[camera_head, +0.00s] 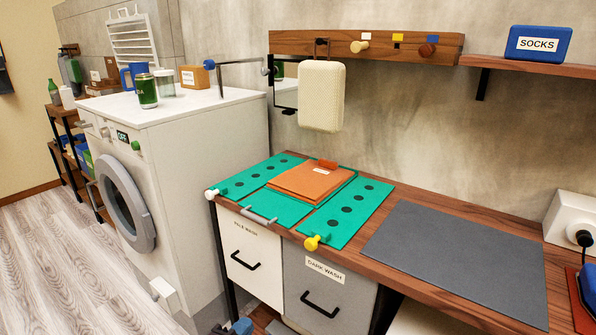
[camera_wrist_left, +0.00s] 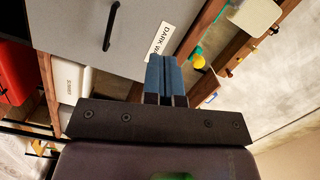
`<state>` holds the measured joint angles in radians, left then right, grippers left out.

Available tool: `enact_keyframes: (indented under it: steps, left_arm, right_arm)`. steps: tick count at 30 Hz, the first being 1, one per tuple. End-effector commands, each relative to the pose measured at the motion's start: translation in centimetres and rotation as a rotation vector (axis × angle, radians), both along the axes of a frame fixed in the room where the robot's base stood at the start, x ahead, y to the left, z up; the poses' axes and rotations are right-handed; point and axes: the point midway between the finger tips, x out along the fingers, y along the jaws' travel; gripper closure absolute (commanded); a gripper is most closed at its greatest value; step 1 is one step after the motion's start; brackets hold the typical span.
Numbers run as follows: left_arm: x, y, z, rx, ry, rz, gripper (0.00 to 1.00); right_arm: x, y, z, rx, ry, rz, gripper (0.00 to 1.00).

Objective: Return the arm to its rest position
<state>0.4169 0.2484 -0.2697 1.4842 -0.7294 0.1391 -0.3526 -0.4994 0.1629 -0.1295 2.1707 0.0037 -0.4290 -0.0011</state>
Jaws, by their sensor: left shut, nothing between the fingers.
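My left gripper (camera_head: 241,327) shows only as blue fingertips at the bottom edge of the head view, low in front of the hampers below the counter. In the left wrist view its two blue fingers (camera_wrist_left: 167,78) are pressed together with nothing between them. Behind them in that view is the grey DARK WASH hamper (camera_wrist_left: 75,22), which also shows in the head view (camera_head: 330,282). The rest of my left arm is out of the head view. My right gripper is in neither view.
The wooden counter (camera_head: 410,278) holds a green board (camera_head: 350,222), a folded orange cloth (camera_head: 312,183) and a grey mat (camera_head: 455,258). The PALE WASH hamper (camera_head: 250,262) is underneath. A white washing machine (camera_head: 190,190) stands left. The floor (camera_head: 60,260) at left is clear.

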Motion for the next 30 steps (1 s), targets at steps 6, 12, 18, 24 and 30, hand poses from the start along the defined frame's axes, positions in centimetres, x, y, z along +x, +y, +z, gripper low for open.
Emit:
enact_keyframes:
  steps: [6,12,18,24,30]
  left_arm:
    - [-6.4,4.3,1.0,-0.227,0.166,0.172,1.0]
    - [-12.8,7.8,1.0,-0.431,0.327,0.329,1.0]
    - [-19.7,10.7,1.4,-0.633,0.481,0.484,1.0]
    - [-26.9,13.0,2.1,-0.829,0.629,0.638,1.0]
    - [-32.4,14.3,3.0,-0.974,0.737,0.752,1.0]
  right_arm:
    - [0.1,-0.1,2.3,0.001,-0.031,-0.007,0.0]
    - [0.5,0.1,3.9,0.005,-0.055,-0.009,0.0]
    - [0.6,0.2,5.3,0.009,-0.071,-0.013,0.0]
    - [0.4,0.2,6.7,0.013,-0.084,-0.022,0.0]
    - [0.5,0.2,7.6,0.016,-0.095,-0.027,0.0]
